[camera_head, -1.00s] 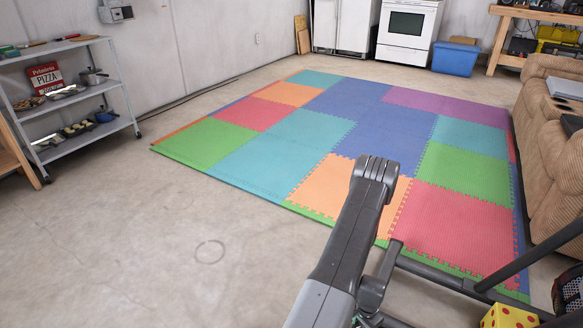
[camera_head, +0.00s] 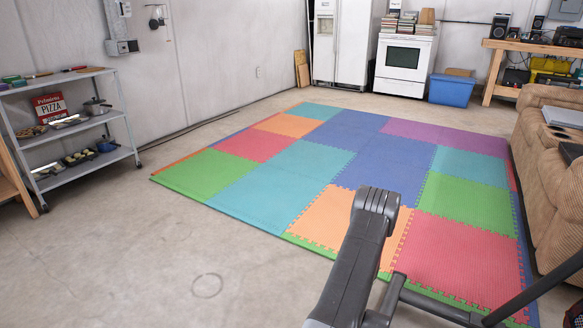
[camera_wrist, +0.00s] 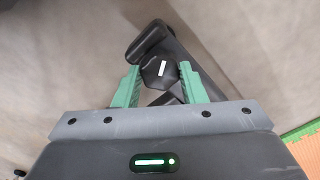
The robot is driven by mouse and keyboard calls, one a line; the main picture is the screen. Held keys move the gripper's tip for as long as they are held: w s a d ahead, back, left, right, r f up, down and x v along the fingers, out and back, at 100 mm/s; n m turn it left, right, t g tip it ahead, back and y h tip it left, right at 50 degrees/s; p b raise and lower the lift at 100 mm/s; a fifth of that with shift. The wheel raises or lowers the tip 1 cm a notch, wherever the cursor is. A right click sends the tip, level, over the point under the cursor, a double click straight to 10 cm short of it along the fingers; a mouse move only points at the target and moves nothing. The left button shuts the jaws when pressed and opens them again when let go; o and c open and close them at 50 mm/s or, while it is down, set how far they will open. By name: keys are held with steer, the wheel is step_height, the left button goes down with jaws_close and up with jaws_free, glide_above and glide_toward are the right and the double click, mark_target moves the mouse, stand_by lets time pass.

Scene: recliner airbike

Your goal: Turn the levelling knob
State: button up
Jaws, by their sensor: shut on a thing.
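The levelling knob (camera_wrist: 158,75) is a black faceted knob with a white mark on its face, in the upper middle of the wrist view. It sits at a black tube frame (camera_wrist: 178,50) low over the grey floor. My gripper (camera_wrist: 159,69) has its two green fingers on either side of the knob, shut on it. The finger contact is partly hidden by the knob. In the head view neither my gripper nor the knob can be made out.
A dark grey post (camera_head: 352,255) and bars rise at the bottom of the head view. A coloured foam mat (camera_head: 330,215) lies beyond. A shelf (camera_head: 75,125) stands left and a tan recliner (camera_head: 545,150) right. Bare floor (camera_head: 120,250) is clear at left.

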steer(key=shift+m+b, duration=0.4)
steer(key=shift+m, duration=1.1)
steer(key=shift+f+m+b, duration=0.1)
steer(key=shift+m+b, duration=0.2)
steer(key=shift+m, duration=1.2)
steer(key=shift+m, duration=0.4)
steer(key=o, duration=0.5)
steer(key=shift+m, duration=0.3)
steer(key=shift+c, duration=0.2)
steer(key=shift+o, duration=0.3)
